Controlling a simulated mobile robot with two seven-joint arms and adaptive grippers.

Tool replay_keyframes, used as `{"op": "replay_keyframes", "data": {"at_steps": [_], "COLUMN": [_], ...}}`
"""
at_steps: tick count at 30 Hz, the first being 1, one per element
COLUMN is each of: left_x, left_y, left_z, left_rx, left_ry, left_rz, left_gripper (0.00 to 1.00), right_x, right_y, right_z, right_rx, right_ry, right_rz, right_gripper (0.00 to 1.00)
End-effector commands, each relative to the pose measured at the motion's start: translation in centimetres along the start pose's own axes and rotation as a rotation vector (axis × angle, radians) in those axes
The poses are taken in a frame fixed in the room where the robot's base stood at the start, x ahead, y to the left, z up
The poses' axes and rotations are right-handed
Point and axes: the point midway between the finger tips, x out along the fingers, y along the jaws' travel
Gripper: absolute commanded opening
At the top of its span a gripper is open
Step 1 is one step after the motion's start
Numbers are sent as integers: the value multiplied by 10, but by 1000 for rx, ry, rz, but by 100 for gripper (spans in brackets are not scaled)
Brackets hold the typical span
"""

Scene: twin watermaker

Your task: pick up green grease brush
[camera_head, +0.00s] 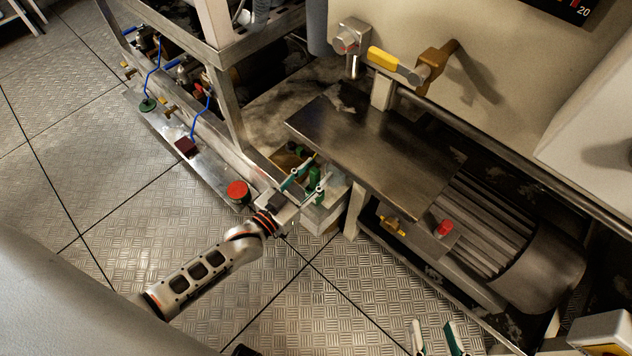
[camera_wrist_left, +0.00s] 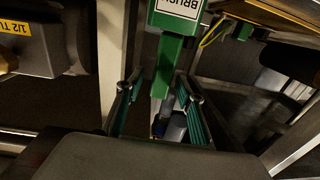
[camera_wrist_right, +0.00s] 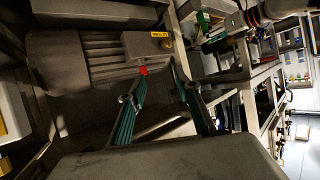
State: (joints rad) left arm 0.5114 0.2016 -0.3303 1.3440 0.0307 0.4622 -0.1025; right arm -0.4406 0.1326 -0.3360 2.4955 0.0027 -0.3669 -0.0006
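The green grease brush (camera_head: 315,178) stands in a tray area beside the metal table in the head view. In the left wrist view the brush (camera_wrist_left: 168,62) is a green body with a white label reading in part "BRUS". My left gripper (camera_head: 317,170) is open, with one finger on each side of the brush. In the left wrist view a gap shows between the fingers (camera_wrist_left: 160,76) and the green body. My right gripper (camera_head: 435,328) is open and empty at the bottom of the head view. In the right wrist view its fingers (camera_wrist_right: 162,75) are apart.
A dark metal table (camera_head: 375,145) stands right of the left gripper. A metal frame (camera_head: 225,90) with hoses is at left. A red knob (camera_head: 237,190) is close to my left wrist. A motor (camera_head: 540,265) lies below the table. The tread-plate floor (camera_head: 70,190) at left is clear.

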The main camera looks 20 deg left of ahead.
Motion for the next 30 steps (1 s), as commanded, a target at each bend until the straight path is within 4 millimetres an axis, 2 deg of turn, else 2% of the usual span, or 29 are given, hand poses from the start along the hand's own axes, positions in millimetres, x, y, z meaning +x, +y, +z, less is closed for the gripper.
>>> {"op": "replay_keyframes", "data": {"at_steps": [7,11,12,20,23,27,30], "left_x": [2,2,2,2,3,5,6], "left_y": [0,0,0,0,-1,-2,-2], "left_z": [-1,-1,0,-1,-7,-32,-56], "left_rx": [0,0,0,0,1,3,4], "left_ry": [0,0,0,0,4,13,18], "left_rz": [0,0,0,0,0,0,-1], "left_gripper": [38,4,0,0,0,0,0], "right_x": [0,0,0,0,0,0,-3], "right_y": [0,0,0,0,1,5,12], "right_z": [-3,-3,-3,-2,-7,-15,-10], "right_rx": [1,1,1,1,-4,-30,-59], "right_ry": [6,6,6,5,12,19,-1], "right_rz": [0,0,0,0,1,10,23], "right_gripper": [33,33,33,33,33,33,33]}}
